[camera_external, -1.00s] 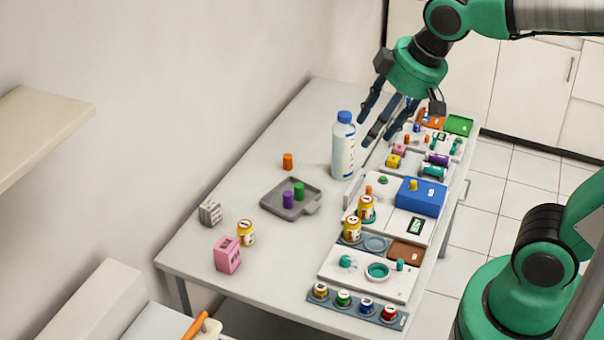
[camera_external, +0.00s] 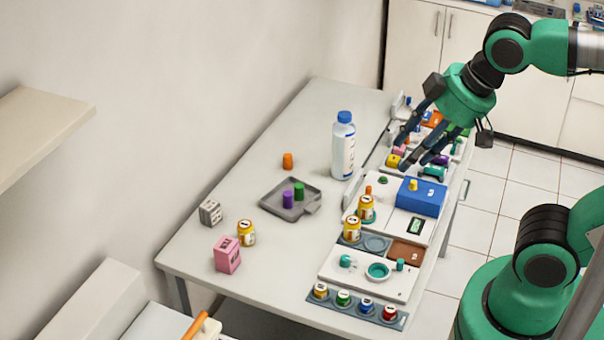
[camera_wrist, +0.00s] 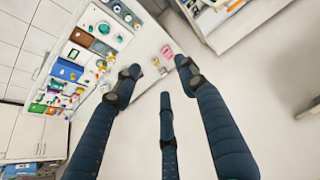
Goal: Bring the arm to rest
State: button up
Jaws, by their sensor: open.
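My gripper (camera_external: 424,150) is open and empty, in the air above the far right part of the table (camera_external: 262,128) in the external view. Its three dark fingers point down and to the left, over the row of dental modules. In the wrist view the spread fingers of my gripper (camera_wrist: 160,85) show with nothing between them. In the external view the fingers hide some of the small parts behind them.
A white bottle (camera_external: 343,150) with a blue cap stands left of my gripper. A grey tray (camera_external: 270,206) holds a purple and a green piece. A blue box (camera_external: 420,196) sits among the modules. A pink box (camera_external: 227,254) stands at the near left.

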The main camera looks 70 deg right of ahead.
notch_tip(320, 180, down, 10)
jog(key=b, duration=0.9)
jog(key=shift+r, duration=0.2)
